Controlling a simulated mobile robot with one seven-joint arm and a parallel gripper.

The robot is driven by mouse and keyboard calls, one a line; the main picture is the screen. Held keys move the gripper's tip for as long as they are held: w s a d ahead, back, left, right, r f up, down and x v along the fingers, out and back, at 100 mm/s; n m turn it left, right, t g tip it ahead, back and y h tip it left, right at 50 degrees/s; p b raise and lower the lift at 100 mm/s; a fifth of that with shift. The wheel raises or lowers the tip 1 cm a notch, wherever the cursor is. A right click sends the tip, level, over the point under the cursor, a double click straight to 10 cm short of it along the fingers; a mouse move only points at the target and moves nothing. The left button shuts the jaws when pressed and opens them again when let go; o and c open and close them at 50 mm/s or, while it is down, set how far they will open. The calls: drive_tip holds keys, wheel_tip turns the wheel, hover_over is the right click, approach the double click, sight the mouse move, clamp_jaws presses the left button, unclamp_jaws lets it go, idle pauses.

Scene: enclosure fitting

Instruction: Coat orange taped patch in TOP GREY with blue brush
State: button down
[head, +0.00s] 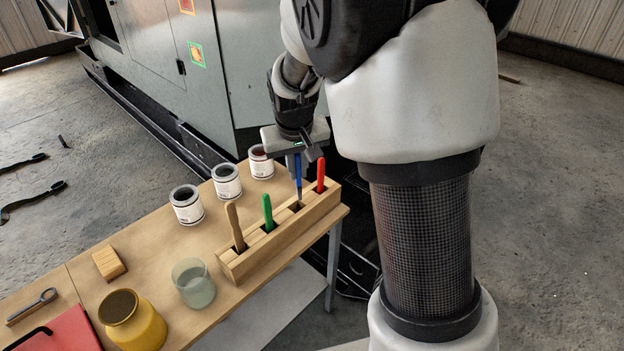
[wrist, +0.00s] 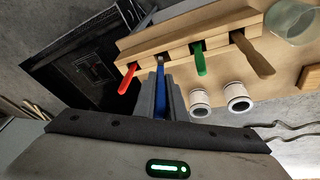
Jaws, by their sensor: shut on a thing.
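My gripper (head: 297,158) is shut on the blue brush (head: 298,180) near its upper end. The brush stands upright, its lower end at a slot of the wooden rack (head: 285,237); it also shows between the fingers in the wrist view (wrist: 161,82). Three paint cans stand behind the rack: left (head: 187,207), middle (head: 227,183) and right (head: 261,163). Their label text is too small to read.
The rack also holds a red brush (head: 321,175), a green brush (head: 268,212) and a wooden-handled brush (head: 235,228). A glass jar (head: 194,285), a yellow pot (head: 133,322) and a wood block (head: 109,263) stand farther left on the bench (head: 150,232).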

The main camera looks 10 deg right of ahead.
drive_tip(key=w+a+f+n+t+y+b, duration=0.1)
drive_tip(key=w+a+f+n+t, duration=0.1)
drive_tip(key=w+a, duration=0.75)
drive_tip(key=w+a+f+n+t, duration=0.1)
drive_tip(key=w+a+f, duration=0.2)
drive_tip(key=w+a, duration=0.65)
drive_tip(key=f+b, duration=0.1)
drive_tip(key=f, duration=0.1)
drive_tip(key=f+b, duration=0.1)
drive_tip(key=w+f+b, duration=0.1)
drive_tip(key=f, duration=0.1)
drive_tip(key=shift+f, duration=0.35)
drive_tip(key=shift+s+f+b, duration=0.15)
drive_tip(key=shift+f+b, duration=0.45)
drive_tip(key=shift+b, duration=0.05)
idle(0.8)
drive_tip(key=shift+r, duration=0.1)
wheel_tip(320, 180, up, 7)
drive_tip(key=p, duration=0.3)
drive_tip(key=shift+p, duration=0.35)
drive_tip(key=shift+r, duration=0.15)
idle(0.4)
